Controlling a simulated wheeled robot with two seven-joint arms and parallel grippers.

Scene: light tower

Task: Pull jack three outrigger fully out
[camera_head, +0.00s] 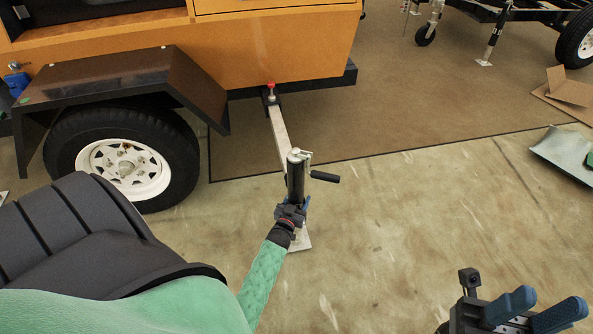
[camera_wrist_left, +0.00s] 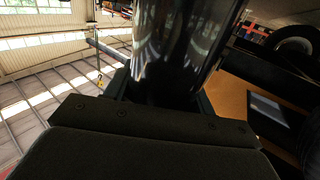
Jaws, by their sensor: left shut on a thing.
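The outrigger's pale square beam (camera_head: 279,128) sticks out from under the orange trailer and ends at an upright black jack tube (camera_head: 295,184). The jack has a side crank with a black grip (camera_head: 324,176) and a foot plate (camera_head: 301,241) low at the floor, partly hidden. A red-topped pin (camera_head: 271,87) sits where the beam enters the frame. My left gripper (camera_head: 291,212) is shut on the jack tube below the crank. In the left wrist view the shiny dark tube (camera_wrist_left: 175,45) fills the space between the fingers. My right gripper (camera_head: 537,308) is open and empty at lower right.
The trailer's wheel (camera_head: 124,168) and brown fender (camera_head: 110,75) stand left of the beam. Cardboard (camera_head: 568,88) and a grey sheet (camera_head: 565,155) lie at the right. Another trailer stands at the upper right. The concrete floor around the jack is clear.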

